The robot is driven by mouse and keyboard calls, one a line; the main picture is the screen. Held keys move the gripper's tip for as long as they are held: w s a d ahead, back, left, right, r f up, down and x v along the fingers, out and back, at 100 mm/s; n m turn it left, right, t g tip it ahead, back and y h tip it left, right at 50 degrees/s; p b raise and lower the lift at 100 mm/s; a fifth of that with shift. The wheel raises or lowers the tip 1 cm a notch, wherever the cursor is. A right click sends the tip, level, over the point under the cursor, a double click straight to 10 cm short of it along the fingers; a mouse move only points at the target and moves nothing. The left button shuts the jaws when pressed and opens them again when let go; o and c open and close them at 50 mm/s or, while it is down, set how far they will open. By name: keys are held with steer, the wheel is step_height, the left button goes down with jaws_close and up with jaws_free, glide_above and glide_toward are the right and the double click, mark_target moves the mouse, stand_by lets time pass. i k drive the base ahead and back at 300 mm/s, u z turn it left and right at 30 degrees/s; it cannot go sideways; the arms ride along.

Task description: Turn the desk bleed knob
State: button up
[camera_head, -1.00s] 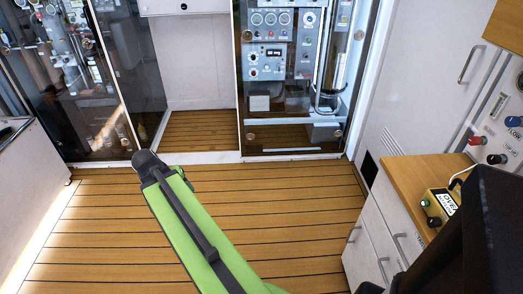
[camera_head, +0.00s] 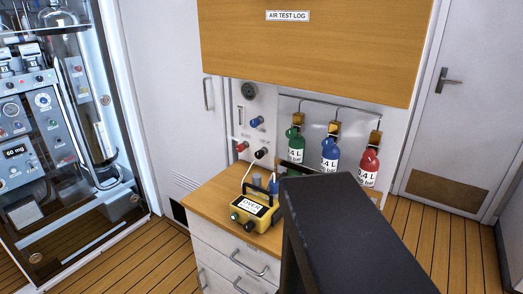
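A wooden-topped desk (camera_head: 205,203) with white drawers stands in the middle. On the pale panel above it are a blue knob (camera_head: 257,122), a red knob (camera_head: 242,146) and a black knob (camera_head: 261,153). I cannot read a label that tells which is the bleed knob. My gripper is not in view. A large dark part, probably of my own arm, fills the lower middle and hides the desk's right side.
Green (camera_head: 296,146), blue (camera_head: 330,152) and red (camera_head: 369,165) cylinders hang right of the knobs. A wooden cabinet marked AIR TEST LOG (camera_head: 310,45) overhangs them. A glass-fronted instrument cabinet (camera_head: 75,130) stands left. Wooden floor (camera_head: 140,262) is clear at left front.

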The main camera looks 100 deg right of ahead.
mark_target(240, 148)
steer(key=z, duration=0.6)
steer(key=k, duration=0.55)
steer(key=z, duration=0.25)
steer(key=i, duration=0.5)
steer(key=z, duration=0.05)
